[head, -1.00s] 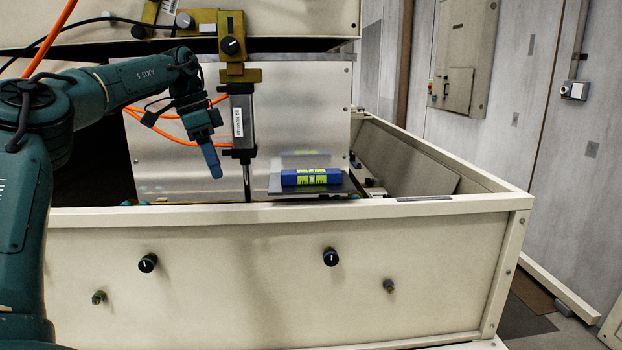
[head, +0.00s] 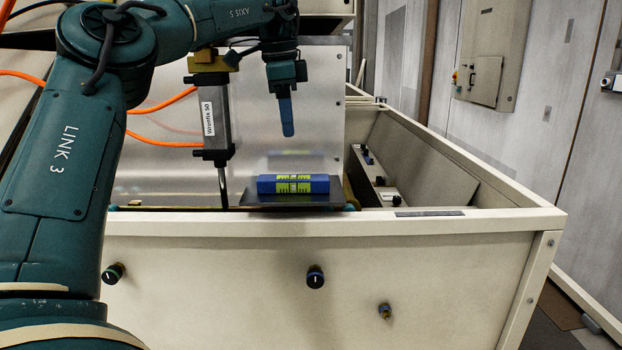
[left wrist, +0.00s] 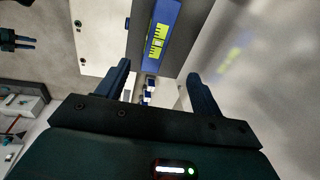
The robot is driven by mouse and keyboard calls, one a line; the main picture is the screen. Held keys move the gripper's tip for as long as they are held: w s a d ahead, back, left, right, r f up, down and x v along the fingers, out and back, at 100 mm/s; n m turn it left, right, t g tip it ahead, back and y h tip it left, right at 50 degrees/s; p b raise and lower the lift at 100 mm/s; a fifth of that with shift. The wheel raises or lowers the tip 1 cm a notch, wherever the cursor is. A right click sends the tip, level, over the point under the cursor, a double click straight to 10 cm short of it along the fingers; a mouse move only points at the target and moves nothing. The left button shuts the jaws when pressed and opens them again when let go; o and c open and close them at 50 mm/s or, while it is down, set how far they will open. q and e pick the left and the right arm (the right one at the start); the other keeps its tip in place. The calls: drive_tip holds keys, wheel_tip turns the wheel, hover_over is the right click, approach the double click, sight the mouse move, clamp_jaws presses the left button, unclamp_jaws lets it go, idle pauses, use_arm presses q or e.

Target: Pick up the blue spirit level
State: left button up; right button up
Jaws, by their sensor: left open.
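The blue spirit level (head: 293,184) with yellow-green markings lies on a small dark plate (head: 262,200) just behind the front wall of the cream hopper. My left gripper (head: 287,132) points down above the level with a clear gap between them. In the left wrist view the open fingers of my left gripper (left wrist: 160,85) are apart with nothing between them. The level (left wrist: 161,30) shows beyond them, near the top of that view. My right gripper is not seen in the head view.
A grey cylinder with a thin rod (head: 211,118) stands left of the level. Orange hoses (head: 160,144) run behind it. The cream front wall (head: 220,255) carries dark knobs. The hopper's open right side holds a small panel with knobs (head: 375,176).

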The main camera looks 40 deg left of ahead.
use_arm(q)
hover_over(293, 177)
drive_tip(key=s, duration=0.1)
wheel_tip(293, 177, down, 8)
drive_tip(key=shift+d+f, duration=0.1)
drive_tip(key=shift+w+f+p, duration=0.2)
drive_tip(key=shift+f+p, duration=0.15)
drive_tip(key=shift+f, duration=0.75)
drive_tip(key=shift+w+f+p, duration=0.15)
drive_tip(key=shift+f+p, duration=0.2)
drive_tip(key=shift+f, duration=0.75)
